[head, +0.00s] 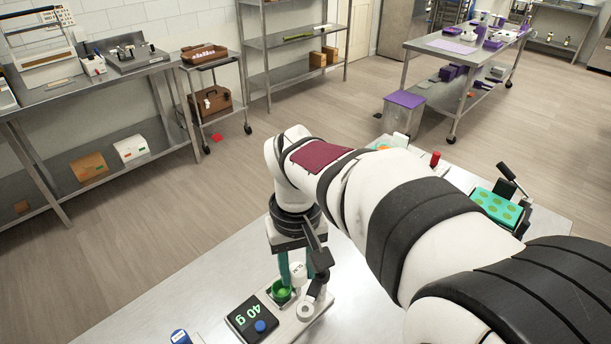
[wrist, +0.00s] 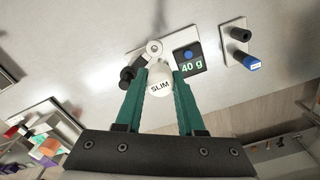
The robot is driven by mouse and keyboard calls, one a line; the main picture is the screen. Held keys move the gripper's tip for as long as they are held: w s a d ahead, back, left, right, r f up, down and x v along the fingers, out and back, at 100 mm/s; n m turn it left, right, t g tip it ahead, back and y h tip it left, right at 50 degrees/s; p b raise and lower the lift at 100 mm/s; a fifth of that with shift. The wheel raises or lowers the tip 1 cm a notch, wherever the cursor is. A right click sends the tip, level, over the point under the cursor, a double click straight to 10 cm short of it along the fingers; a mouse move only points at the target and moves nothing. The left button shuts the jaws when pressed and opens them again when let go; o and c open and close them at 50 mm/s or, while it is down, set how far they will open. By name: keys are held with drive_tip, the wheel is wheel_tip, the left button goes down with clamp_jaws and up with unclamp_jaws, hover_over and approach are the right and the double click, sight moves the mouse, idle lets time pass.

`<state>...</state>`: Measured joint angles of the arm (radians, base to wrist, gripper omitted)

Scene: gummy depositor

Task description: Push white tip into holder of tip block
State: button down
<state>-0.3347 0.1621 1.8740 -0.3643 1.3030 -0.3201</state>
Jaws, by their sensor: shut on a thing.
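My gripper (wrist: 160,76) has two green fingers and is shut on a white tip marked SLIM (wrist: 159,86). In the head view, the white tip (head: 298,273) shows beside a green finger of my gripper (head: 293,262), over the depositor plate. In the wrist view, a pale block (wrist: 240,41) at the right carries a blue peg (wrist: 247,62) and a black peg (wrist: 238,34); it looks like the tip block. The blue peg (head: 180,337) also shows at the bottom edge in the head view. The tip's lower end is hidden.
A black scale (head: 252,318) reading 40 g stands beside a green cup (head: 282,292). A white ring (head: 306,311) and a black knob (wrist: 127,73) are close to the gripper. The steel table (head: 200,285) is clear to the left.

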drive_tip(key=s+a+f+n, duration=0.2)
drive_tip(key=s+a, duration=0.3)
drive_tip(key=a, duration=0.4)
drive_tip(key=s+a+f+n, duration=0.2)
drive_tip(key=s+a, duration=0.3)
drive_tip(key=a, duration=0.4)
drive_tip(key=shift+a+n, duration=0.15)
drive_tip(key=shift+n, duration=0.65)
wheel_tip(320, 180, down, 6)
drive_tip(key=shift+f, duration=0.15)
drive_tip(key=shift+f, duration=2.55)
